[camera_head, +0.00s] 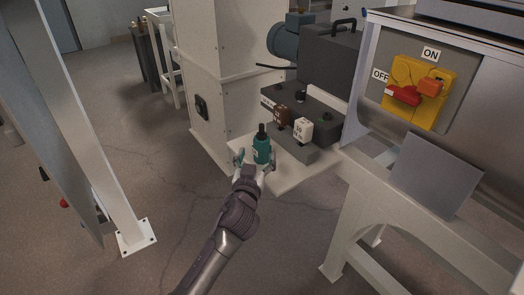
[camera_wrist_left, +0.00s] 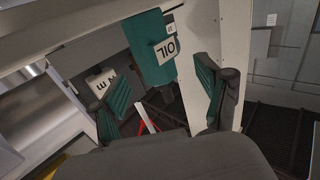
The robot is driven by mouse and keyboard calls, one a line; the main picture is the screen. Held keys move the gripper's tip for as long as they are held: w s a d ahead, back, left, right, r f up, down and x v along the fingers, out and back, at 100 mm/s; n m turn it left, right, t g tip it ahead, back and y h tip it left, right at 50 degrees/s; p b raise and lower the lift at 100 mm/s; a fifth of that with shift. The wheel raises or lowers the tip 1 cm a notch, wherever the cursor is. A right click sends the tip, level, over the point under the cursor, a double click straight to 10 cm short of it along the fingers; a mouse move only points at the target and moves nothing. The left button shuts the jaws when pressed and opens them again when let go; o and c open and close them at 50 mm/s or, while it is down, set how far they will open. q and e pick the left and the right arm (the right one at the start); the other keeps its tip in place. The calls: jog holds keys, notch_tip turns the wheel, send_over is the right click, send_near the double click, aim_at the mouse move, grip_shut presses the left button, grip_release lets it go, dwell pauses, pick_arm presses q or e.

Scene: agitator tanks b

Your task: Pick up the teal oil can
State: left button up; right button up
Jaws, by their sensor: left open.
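The teal oil can (camera_head: 262,152), with a dark cap and neck, stands upright on a white ledge (camera_head: 290,181) of the machine. My left gripper (camera_head: 255,161) is open, with its fingers low on either side of the can in the head view. In the left wrist view the can (camera_wrist_left: 150,48) appears upside down with an OIL label. There it shows between and beyond the two green-padded fingers of my left gripper (camera_wrist_left: 160,88). I cannot tell whether a finger touches it. My right gripper is not in view.
A brown block (camera_head: 277,115) and a white labelled block (camera_head: 302,129) stand just behind the can on the dark machine base. A white cabinet (camera_head: 208,75) rises at the back left. A grey panel (camera_head: 436,174) and white frame are at right.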

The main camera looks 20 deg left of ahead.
aim_at(260, 149)
pick_arm(q)
jog(key=w+b, duration=0.1)
jog(key=w, duration=0.4)
jog(key=shift+w+a+f, duration=0.1)
jog(key=shift+w+a, duration=0.05)
jog(key=shift+w, duration=0.15)
jog(key=shift+c, duration=0.3)
grip_shut()
